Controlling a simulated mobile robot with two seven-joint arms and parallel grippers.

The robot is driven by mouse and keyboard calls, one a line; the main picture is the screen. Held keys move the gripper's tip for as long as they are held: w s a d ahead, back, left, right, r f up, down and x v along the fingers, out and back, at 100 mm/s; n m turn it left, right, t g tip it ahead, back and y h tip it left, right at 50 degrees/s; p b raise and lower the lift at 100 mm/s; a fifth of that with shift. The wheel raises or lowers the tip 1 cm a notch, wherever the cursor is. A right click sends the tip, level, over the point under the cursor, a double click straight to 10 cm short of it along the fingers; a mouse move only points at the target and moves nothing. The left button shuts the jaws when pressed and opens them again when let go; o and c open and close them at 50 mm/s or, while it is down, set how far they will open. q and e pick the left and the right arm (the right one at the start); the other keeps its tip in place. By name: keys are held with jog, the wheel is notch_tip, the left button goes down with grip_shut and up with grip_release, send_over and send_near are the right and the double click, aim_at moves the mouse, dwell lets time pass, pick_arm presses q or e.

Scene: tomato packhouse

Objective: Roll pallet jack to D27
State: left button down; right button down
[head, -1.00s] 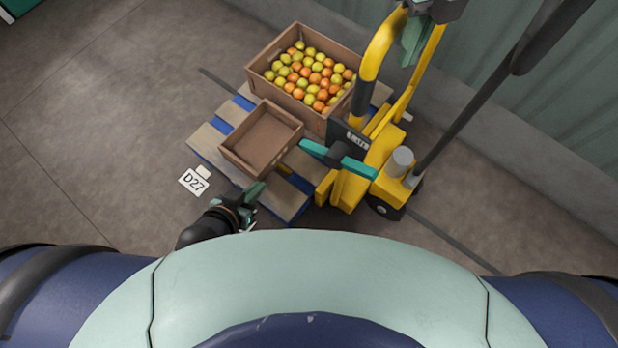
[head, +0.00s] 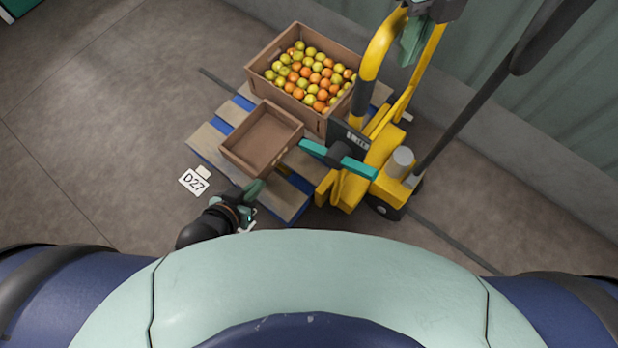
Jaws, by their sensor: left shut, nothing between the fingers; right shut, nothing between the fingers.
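The yellow pallet jack (head: 380,160) stands right of centre, with a tall yellow loop, a teal crossbar (head: 358,168) and a dark wheel. A blue and wooden pallet (head: 204,140) lies directly to its left; whether the forks are under it is hidden. The white D27 sign (head: 193,181) lies on the floor just left of the pallet. My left gripper (head: 252,188) is shut and empty over the pallet's near edge, right of the sign. My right gripper (head: 412,42) is shut and empty beside the top of the yellow loop; contact is unclear.
A dark pole (head: 470,110) rises at the right. A ribbed wall (head: 560,95) bounds the right; floor at left is clear.

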aim_at(395, 28)
jog(key=shift+a, duration=0.15)
jog(key=shift+w+a, duration=0.35)
jog(key=shift+a, duration=0.05)
jog(key=shift+w+a, duration=0.1)
jog(key=shift+a, duration=0.05)
jog(key=shift+w+a, duration=0.4)
jog(key=shift+a, duration=0.2)
